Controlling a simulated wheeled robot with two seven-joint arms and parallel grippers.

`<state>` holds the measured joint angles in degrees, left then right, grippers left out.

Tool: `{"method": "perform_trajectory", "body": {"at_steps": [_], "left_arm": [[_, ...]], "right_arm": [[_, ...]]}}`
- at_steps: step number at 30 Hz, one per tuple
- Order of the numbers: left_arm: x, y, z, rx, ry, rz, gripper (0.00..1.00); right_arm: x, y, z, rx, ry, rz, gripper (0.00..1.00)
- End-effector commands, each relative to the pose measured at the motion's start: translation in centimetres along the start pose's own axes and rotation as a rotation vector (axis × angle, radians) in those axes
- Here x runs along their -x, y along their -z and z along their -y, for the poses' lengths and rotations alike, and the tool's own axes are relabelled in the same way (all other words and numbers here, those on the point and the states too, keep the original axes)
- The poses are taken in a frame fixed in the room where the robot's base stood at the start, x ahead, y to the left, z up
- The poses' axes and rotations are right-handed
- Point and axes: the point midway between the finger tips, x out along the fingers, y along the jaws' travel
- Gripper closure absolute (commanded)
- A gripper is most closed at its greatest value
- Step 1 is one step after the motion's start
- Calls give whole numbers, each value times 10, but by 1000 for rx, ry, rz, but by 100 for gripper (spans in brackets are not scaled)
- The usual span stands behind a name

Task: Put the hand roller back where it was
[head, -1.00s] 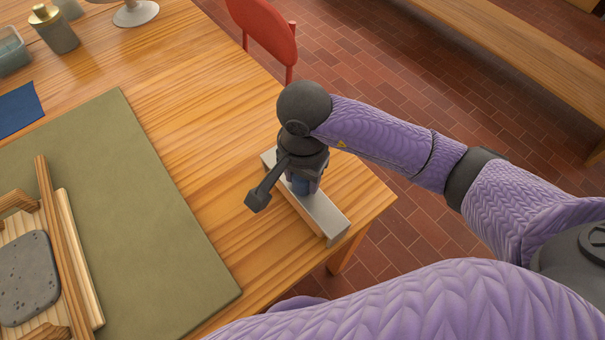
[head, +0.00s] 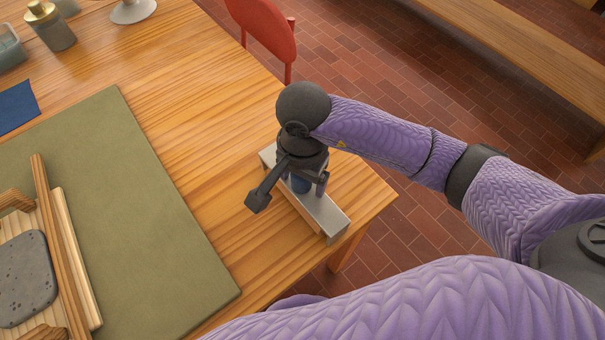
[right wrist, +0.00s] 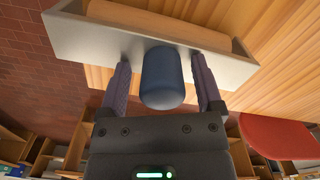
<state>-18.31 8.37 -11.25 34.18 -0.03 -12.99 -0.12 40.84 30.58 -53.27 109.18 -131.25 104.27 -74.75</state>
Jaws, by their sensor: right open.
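The hand roller (head: 328,216) has a pale grey metal frame, a wooden cylinder and a blue handle. It rests on the wooden table (head: 225,120) near its right corner, handle up. My right gripper (head: 306,188) is over it, pointing down, its fingers on either side of the handle. In the right wrist view the blue handle (right wrist: 167,78) is between the two open fingers (right wrist: 164,90), with a gap on each side. The frame and cylinder show beyond it. My wrist hides part of the handle in the head view. My left gripper is not in view.
A green mat (head: 165,210) lies left of the roller, with a wooden board (head: 78,255) and a grey slab (head: 25,280) at its left. A red chair (head: 262,30) stands at the table's far edge. Bare table lies between mat and roller.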

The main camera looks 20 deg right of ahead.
Motion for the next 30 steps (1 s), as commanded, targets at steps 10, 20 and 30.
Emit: {"method": "perform_trajectory", "body": {"at_steps": [10, 20, 30], "left_arm": [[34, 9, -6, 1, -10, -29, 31], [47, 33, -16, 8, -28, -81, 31], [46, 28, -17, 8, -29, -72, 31]], "right_arm": [[78, 1, 1, 1, 8, -5, 16], [133, 0, 0, -1, 2, -1, 16], [133, 0, 0, -1, 2, 1, 16]]}}
